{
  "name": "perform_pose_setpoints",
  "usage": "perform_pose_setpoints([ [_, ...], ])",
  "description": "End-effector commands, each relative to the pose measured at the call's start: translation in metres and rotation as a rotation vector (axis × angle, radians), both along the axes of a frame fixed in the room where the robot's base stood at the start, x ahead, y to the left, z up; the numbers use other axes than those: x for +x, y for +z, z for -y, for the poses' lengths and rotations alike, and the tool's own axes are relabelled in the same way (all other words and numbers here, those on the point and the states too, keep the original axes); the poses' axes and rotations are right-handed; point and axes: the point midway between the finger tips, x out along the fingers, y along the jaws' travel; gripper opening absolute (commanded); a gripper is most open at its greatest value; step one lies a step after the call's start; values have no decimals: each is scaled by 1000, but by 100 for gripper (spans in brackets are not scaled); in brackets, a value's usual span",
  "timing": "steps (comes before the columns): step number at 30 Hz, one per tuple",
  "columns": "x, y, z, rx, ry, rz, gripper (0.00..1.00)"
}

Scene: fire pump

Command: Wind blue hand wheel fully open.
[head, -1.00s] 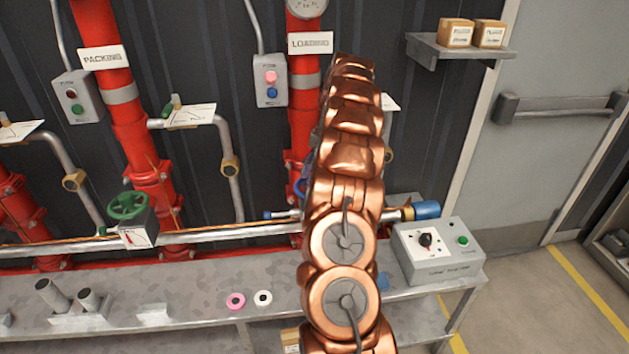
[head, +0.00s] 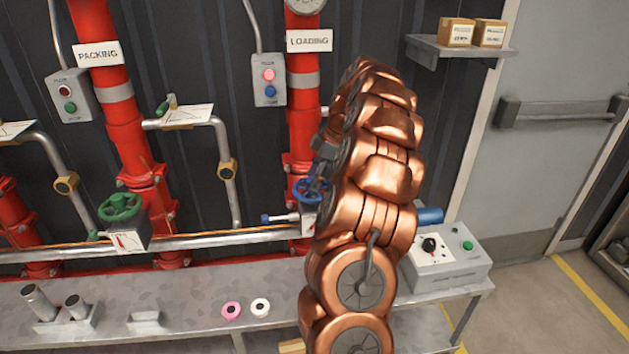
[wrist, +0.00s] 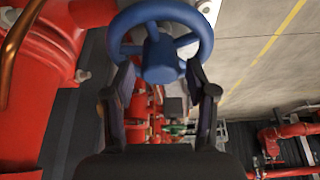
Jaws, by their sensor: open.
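The blue hand wheel (head: 305,191) sits on the red LOADING pipe in the head view, partly hidden by my copper arm. In the wrist view the blue hand wheel (wrist: 122,38) fills the top middle, with its rim, spokes and hub in sight. My gripper (wrist: 162,78) is open, its two dark fingers pointing at the wheel, one on each side below the hub. The fingertips overlap the lower rim in the picture; I cannot tell whether they touch it. In the head view my gripper (head: 318,172) shows only in part at the wheel.
A green hand wheel (head: 120,207) stands on the PACKING pipe to the left. A button box (head: 269,80) hangs above the blue wheel. A control box (head: 443,258), a pink ring (head: 231,310) and a white ring (head: 260,307) lie on the grey bench (head: 190,318) below.

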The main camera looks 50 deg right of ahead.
Motion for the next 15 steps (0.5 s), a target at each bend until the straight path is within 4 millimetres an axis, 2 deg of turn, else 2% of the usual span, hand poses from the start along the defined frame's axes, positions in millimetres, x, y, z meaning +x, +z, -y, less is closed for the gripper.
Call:
perform_pose_setpoints([
  [5, -1, 0, -1, 0, -106, 3, 57],
  [15, -2, -1, -3, -1, -435, 0, 57],
])
